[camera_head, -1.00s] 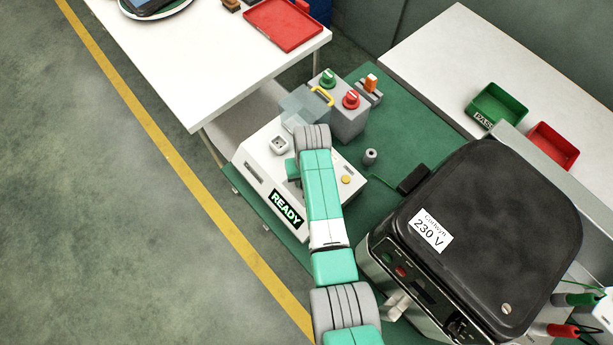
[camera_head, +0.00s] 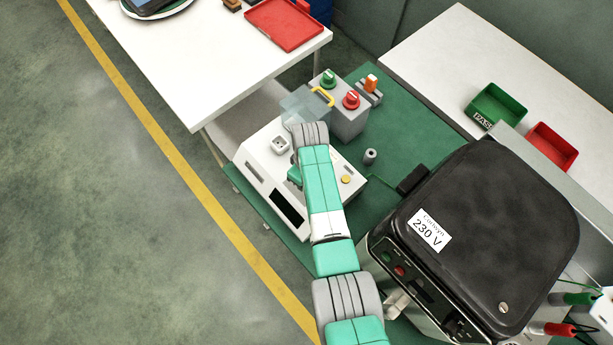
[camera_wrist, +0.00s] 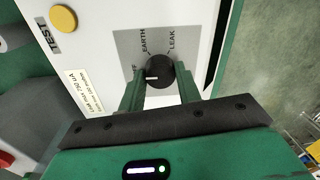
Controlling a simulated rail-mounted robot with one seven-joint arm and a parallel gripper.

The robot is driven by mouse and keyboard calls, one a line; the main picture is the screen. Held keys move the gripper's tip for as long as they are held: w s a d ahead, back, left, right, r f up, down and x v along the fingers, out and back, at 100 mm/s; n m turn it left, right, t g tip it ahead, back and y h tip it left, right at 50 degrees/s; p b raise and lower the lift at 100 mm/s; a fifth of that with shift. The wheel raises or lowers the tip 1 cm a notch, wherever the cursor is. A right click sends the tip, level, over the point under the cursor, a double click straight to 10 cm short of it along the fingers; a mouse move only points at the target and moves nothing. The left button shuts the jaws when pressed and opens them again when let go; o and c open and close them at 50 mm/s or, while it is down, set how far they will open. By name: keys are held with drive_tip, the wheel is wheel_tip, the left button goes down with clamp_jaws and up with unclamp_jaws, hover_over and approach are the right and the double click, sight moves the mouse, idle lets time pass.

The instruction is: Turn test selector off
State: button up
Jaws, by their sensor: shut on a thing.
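The test selector is a black round knob (camera_wrist: 159,70) on a grey plate (camera_wrist: 126,42) in the wrist view. Labels EARTH and LEAK stand beyond it, and a partly hidden label ending in F is at its left. Its white mark points left, toward that label. My gripper (camera_wrist: 161,84) is shut on the knob, one green finger on each side.
A yellow button (camera_wrist: 63,18) marked TEST is left of the knob; it also shows in the head view (camera_head: 346,180). A clear hinged cover (camera_head: 305,102) and a grey box (camera_head: 348,121) with green and red knobs stand behind. A black-topped appliance (camera_head: 490,230) is at right.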

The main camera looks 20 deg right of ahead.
idle(0.5)
drive_tip(key=o, duration=1)
drive_tip(key=shift+c, duration=0.2)
drive_tip(key=r, duration=0.4)
drive_tip(key=r+p, duration=0.1)
drive_tip(key=r, duration=0.3)
drive_tip(key=shift+w+d, duration=0.15)
drive_tip(key=shift+d, duration=0.05)
drive_tip(key=shift+f, duration=0.1)
